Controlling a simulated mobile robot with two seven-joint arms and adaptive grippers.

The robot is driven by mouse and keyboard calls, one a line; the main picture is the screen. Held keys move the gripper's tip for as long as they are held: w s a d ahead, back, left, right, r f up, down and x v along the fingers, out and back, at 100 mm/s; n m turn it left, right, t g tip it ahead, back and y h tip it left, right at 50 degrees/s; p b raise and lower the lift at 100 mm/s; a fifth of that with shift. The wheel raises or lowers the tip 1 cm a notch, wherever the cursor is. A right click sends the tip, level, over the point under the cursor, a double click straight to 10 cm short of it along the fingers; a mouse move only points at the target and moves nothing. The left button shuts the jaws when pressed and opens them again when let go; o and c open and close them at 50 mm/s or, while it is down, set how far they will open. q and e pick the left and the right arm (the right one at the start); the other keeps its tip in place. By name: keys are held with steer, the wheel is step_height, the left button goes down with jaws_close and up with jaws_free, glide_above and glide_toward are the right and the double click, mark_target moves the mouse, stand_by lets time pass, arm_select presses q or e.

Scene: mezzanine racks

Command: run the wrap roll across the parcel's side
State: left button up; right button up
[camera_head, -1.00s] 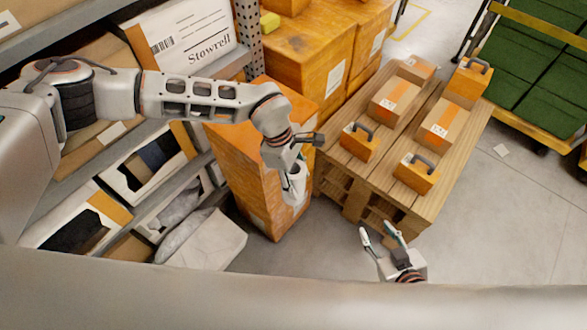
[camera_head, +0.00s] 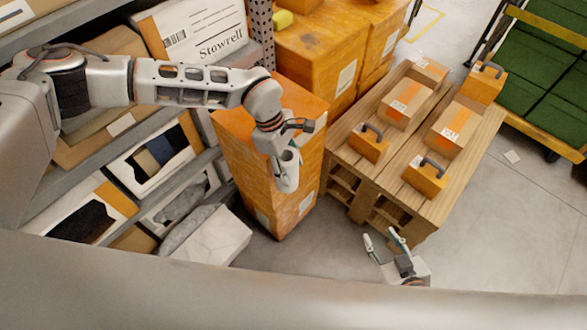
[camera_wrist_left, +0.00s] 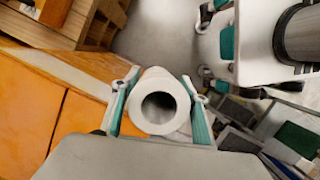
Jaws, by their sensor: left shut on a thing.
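The wrap roll (camera_wrist_left: 146,86) is a white tube with a dark hollow core, seen end-on in the left wrist view. My left gripper (camera_wrist_left: 160,104) is shut on it, one finger on each side. In the head view my left gripper (camera_head: 287,172) is in front of the tall orange parcel (camera_head: 252,172), over its right part; I cannot tell if the roll touches it. The parcel's orange side (camera_wrist_left: 80,130) fills the left of the wrist view. My right gripper (camera_head: 384,245) is open and empty near the bottom of the head view, apart from the parcel.
A wooden pallet (camera_head: 440,196) with several orange and brown boxes stands right of the parcel. Shelves with boxes and bins (camera_head: 160,165) are on the left. Larger orange boxes (camera_head: 318,58) stand behind. A cart with green goods (camera_head: 530,80) is far right. Floor (camera_head: 500,225) is clear at lower right.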

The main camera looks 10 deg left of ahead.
arm_select(q)
steer(key=shift+w+a, duration=0.1)
steer(key=shift+w, duration=0.05)
stand_by(0.6)
steer(key=shift+w+a, duration=0.3)
steer(key=shift+a, duration=0.1)
stand_by(0.3)
steer(key=shift+w+a, duration=0.25)
steer(key=shift+a, duration=0.15)
stand_by(0.3)
steer(key=shift+w+d+b, duration=0.1)
steer(key=shift+b, duration=0.25)
